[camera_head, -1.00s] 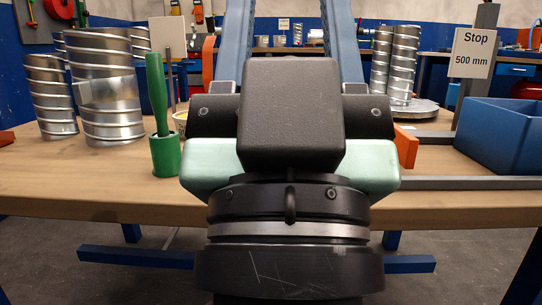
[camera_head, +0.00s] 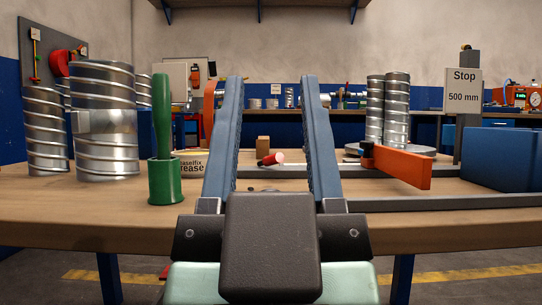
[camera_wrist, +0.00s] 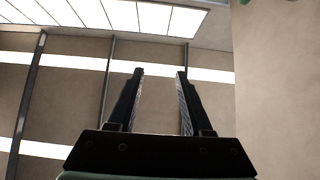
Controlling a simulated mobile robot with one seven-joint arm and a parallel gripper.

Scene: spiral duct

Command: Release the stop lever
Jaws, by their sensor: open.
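An orange bar-shaped lever (camera_head: 395,166) lies over the table to the right of my gripper in the head view. It looks like the stop lever; its far end meets a small dark fitting. A post with a sign reading "Stop 500 mm" (camera_head: 463,92) stands behind it to the right. My gripper (camera_head: 272,82) is open and empty, its two blue-grey fingers pointing up and away. The lever is apart from the right finger in the picture. In the wrist view the open fingers (camera_wrist: 160,73) show only ceiling and walls behind them, and no lever.
A green-handled tool in a green holder (camera_head: 165,180) and spiral ducts (camera_head: 105,150) stand at the left. A grease tub (camera_head: 191,165) is behind. A grey rail (camera_head: 450,202) runs along the right of the table (camera_head: 90,213). A blue bin (camera_head: 497,158) is at the far right.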

